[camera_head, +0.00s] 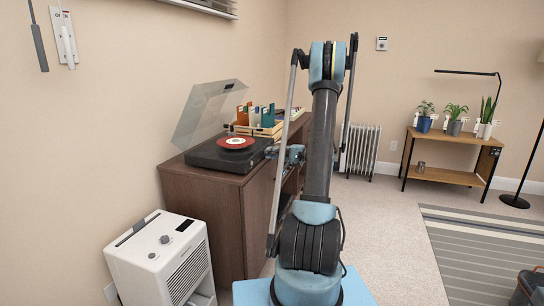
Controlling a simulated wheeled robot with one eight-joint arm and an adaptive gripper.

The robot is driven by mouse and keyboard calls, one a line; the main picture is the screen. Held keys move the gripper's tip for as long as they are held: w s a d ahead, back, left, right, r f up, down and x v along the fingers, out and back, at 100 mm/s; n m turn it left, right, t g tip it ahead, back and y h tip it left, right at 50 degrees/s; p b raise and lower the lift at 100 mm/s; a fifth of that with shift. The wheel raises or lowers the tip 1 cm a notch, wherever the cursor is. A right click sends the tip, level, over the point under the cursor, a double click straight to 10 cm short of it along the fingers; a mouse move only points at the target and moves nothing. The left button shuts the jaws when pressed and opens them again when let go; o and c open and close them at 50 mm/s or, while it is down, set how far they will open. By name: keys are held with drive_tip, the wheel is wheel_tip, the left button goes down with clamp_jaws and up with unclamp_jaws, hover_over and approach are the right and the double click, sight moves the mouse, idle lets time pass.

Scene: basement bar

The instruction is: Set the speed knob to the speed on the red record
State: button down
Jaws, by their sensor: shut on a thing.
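The red record (236,142) with a pale center label lies flat on the black turntable (210,157), whose clear lid (207,108) stands open. The speed marked on the label is too small to read. My gripper (275,153) is at the turntable's right front side, partly behind my arm. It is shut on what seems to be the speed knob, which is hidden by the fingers. The knob's setting cannot be made out.
The turntable stands on a brown wooden cabinet (208,205). A wooden crate of records (255,129) is behind it. A white dehumidifier (160,258) stands in front of the cabinet. Open carpet (385,235) lies to the right.

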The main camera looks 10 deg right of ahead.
drive_tip(key=shift+s+f, duration=0.15)
drive_tip(key=shift+s, duration=0.05)
drive_tip(key=c, duration=1.4)
unclamp_jaws()
drive_tip(key=shift+c, duration=0.2)
drive_tip(key=shift+w, duration=0.1)
drive_tip(key=v, duration=1.2)
